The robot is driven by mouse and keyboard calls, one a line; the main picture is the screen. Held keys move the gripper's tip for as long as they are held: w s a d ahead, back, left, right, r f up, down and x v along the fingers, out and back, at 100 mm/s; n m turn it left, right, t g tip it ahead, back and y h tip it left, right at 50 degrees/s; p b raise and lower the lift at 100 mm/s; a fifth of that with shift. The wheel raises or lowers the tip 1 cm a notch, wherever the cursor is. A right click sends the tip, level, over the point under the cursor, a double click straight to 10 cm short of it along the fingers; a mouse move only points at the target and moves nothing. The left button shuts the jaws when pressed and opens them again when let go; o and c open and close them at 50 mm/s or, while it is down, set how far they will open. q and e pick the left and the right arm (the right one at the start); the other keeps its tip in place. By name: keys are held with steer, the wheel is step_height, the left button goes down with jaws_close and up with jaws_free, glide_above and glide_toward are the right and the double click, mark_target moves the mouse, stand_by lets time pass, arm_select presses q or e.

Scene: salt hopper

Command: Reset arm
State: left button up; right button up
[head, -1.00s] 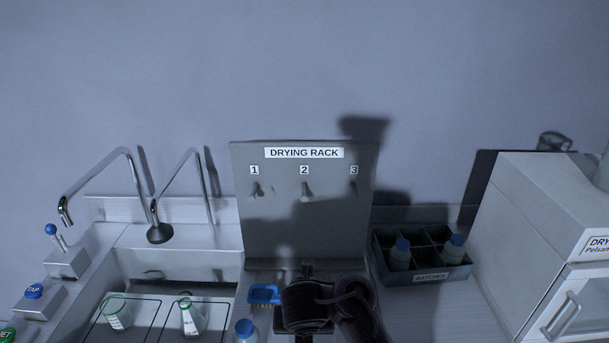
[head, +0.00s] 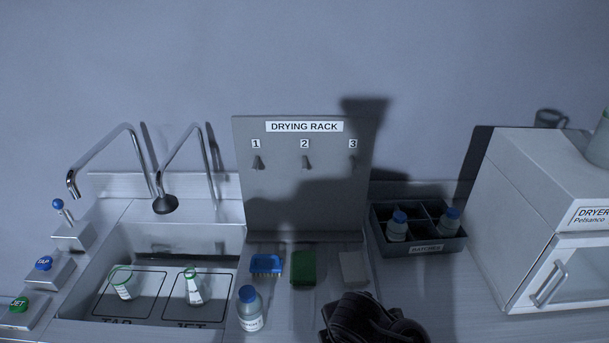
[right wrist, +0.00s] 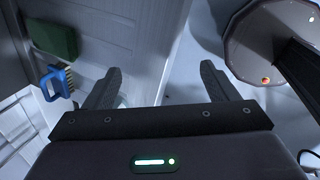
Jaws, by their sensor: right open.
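My right arm shows at the bottom of the head view, right of centre, as a dark mass; its fingertips cannot be made out there. In the right wrist view my right gripper (right wrist: 165,88) is open, with its two dark fingers apart and nothing between them. My left gripper is in neither view.
The drying rack (head: 305,200) has empty pegs. Before it lie a blue brush (head: 265,264), a green pad (head: 303,267) and a pale block (head: 354,268). A bottle (head: 250,312) stands left. The sink (head: 150,318) holds two vessels. The batches crate (head: 428,250) and dryer (head: 530,200) are right.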

steer(key=s+d+r+m, duration=0.3)
steer(key=s+d+m, duration=0.9)
steer(key=m, duration=0.8)
step_height(320, 180, down, 36)
steer(key=g+b, duration=0.1)
steer(key=b, duration=0.5)
arm_select(q)
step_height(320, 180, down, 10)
steer(key=b, duration=0.4)
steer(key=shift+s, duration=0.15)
arm_select(e)
steer(key=s+d+f, duration=0.2)
steer(key=s+f, duration=0.8)
steer(key=f, duration=0.1)
steer(key=s+d+f+g, duration=0.1)
steer(key=s+d+f, duration=0.1)
steer(key=s+f, duration=0.8)
steer(key=shift+d+f+n+h, duration=0.15)
steer(key=shift+f+n+h, duration=0.2)
steer(key=shift+f, duration=0.25)
steer(key=shift+s, duration=0.1)
